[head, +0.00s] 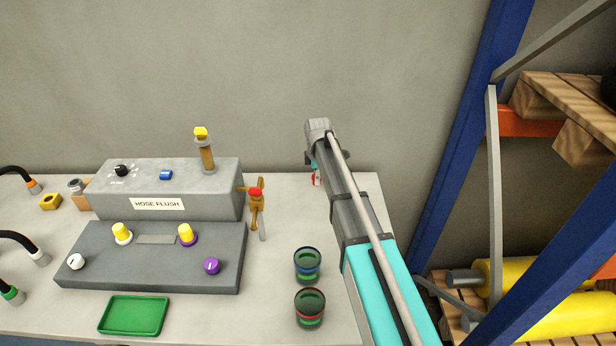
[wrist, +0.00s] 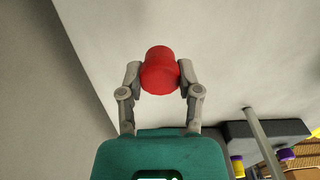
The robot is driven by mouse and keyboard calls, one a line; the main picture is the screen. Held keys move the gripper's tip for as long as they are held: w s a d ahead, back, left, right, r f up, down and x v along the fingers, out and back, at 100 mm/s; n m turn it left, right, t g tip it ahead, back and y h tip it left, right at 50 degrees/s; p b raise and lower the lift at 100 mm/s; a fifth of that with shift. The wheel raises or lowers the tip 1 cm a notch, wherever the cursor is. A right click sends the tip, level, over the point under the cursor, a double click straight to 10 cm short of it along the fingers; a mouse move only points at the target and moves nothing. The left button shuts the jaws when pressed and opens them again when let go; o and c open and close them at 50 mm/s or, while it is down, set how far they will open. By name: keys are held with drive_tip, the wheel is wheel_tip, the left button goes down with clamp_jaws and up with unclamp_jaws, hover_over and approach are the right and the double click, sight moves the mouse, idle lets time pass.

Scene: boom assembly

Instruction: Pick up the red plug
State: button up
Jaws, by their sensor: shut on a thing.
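The red plug (wrist: 160,70) is a short red cylinder in the wrist view. My gripper (wrist: 160,78) is shut on it, with one grey finger touching each side. In the head view my arm comes from the lower right and covers most of the gripper. A small red patch (head: 316,179) shows just left of the arm near the back of the table; I cannot tell for sure that it is the plug.
A grey HOSE FLUSH box (head: 165,187) with a brass valve (head: 257,205) stands left of my arm. In front are a knob panel (head: 150,258), a green tray (head: 134,315) and two dark round cups (head: 308,265). A blue-framed rack (head: 470,130) stands right.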

drive_tip(key=s+d+r+p, duration=0.2)
drive_tip(key=d+r+p, duration=0.4)
drive_tip(key=d, duration=0.5)
drive_tip(key=shift+d+r+p, duration=0.35)
drive_tip(key=shift+d+r, duration=0.05)
drive_tip(key=shift+r, duration=0.45)
drive_tip(key=shift+s, duration=0.1)
wheel_tip(320, 180, up, 7)
drive_tip(key=p, duration=0.7)
